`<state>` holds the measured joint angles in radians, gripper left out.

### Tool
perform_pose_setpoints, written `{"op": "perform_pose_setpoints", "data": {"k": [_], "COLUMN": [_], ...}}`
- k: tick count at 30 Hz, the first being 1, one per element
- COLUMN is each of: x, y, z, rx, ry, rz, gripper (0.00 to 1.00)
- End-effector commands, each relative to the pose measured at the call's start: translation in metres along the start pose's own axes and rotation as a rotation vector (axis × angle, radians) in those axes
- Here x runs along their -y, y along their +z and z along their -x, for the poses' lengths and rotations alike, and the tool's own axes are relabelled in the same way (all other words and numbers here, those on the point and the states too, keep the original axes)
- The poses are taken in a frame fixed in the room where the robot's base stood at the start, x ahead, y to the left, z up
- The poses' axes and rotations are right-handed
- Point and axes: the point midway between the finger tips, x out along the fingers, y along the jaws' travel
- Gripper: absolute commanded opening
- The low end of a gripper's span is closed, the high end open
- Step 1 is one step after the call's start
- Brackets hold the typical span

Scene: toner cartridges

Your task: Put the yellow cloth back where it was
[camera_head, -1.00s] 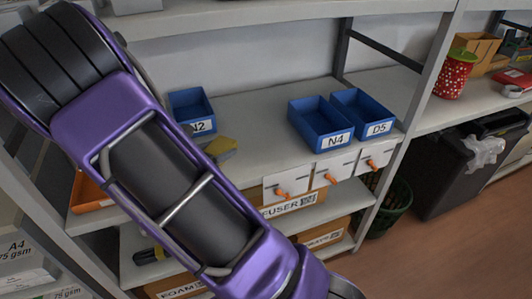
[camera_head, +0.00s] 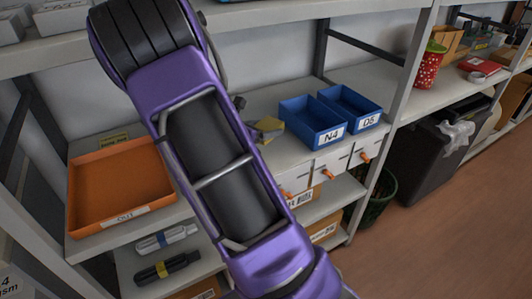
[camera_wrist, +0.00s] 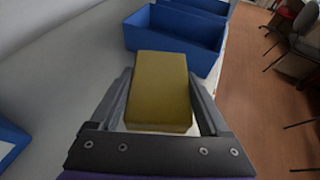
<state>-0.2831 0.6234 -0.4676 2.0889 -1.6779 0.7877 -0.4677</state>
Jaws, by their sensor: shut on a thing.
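The yellow cloth (camera_wrist: 160,85) looks like a folded block in the wrist view. My gripper (camera_wrist: 160,104) is shut on it, with one finger along each side. In the head view the cloth (camera_head: 269,126) shows just right of my arm, left of the blue N4 bin (camera_head: 311,122). My arm hides most of the gripper there. I cannot tell whether the cloth touches the shelf board.
The blue D5 bin (camera_head: 350,106) stands beside N4. White drawers with orange handles (camera_head: 330,165) hang below. An orange tray (camera_head: 120,182) is at the left, with dark and pale cartridges on the shelf beneath. Another blue bin (camera_wrist: 10,140) edges the wrist view's left.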

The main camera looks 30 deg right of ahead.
Motion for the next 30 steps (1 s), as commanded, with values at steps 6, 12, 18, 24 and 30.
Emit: {"op": "perform_pose_setpoints", "data": {"k": [6, 12, 18, 24, 30], "x": [0.0, 0.0, 0.0, 0.0, 0.0], "y": [-0.035, -0.05, -0.073, -0.073, -0.076], "z": [-0.014, -0.02, -0.03, -0.03, -0.031], "rx": [0.0, 0.0, 0.0, 0.0, 0.0], "ry": [-0.001, 0.0, 0.0, 0.001, 0.001], "rz": [0.002, 0.002, 0.002, 0.0, 0.0], "gripper": [0.28, 0.28, 0.28, 0.28, 0.85]}}
